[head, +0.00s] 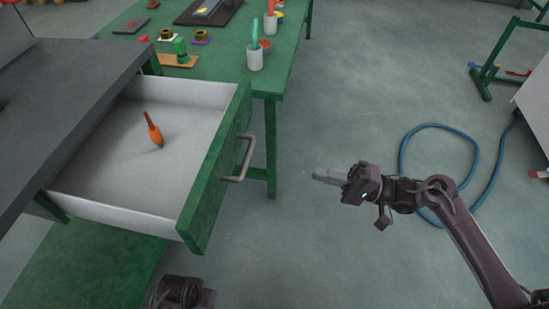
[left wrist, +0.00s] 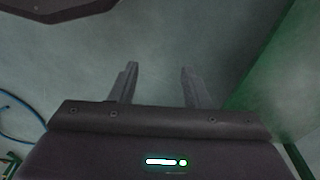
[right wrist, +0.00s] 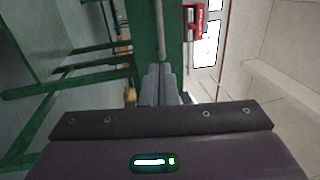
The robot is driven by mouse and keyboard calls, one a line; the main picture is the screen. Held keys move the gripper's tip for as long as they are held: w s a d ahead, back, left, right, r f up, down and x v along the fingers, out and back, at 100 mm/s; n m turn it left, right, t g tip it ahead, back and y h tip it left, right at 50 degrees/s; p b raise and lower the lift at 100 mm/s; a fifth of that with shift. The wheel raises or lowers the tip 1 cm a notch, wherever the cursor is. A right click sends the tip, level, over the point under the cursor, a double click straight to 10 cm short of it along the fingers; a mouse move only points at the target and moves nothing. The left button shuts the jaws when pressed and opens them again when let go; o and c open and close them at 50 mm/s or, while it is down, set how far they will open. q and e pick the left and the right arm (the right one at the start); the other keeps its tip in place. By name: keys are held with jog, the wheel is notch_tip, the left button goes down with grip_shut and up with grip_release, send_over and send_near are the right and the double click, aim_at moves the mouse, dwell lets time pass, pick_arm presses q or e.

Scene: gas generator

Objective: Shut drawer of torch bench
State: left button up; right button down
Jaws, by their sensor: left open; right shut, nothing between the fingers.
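The torch bench drawer (head: 215,170) is pulled well out from under the dark grey bench top (head: 60,80). It has a green front with a metal bar handle (head: 243,160) and pale inner walls. My right gripper (head: 320,176) is shut and empty, to the right of the handle and apart from it, pointing left toward the drawer front. In the right wrist view its closed fingers (right wrist: 160,82) point at a green panel. My left gripper (left wrist: 156,80) is open and empty over floor; in the head view only a dark part of that arm shows at the bottom edge.
An orange-handled tool (head: 153,130) lies in the drawer. A green table (head: 220,50) with cups, tape rolls and small items stands behind the drawer. A blue hose (head: 402,150) lies on the floor at right. The floor between handle and right gripper is clear.

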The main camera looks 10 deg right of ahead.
pick_arm(q)
jog(key=shift+s+d+r, duration=0.1)
jog(key=shift+r, duration=0.75)
pick_arm(e)
jog(key=x, duration=1.3)
jog(key=shift+a, duration=0.4)
jog(key=shift+a+r, duration=0.1)
jog(key=shift+a, duration=0.05)
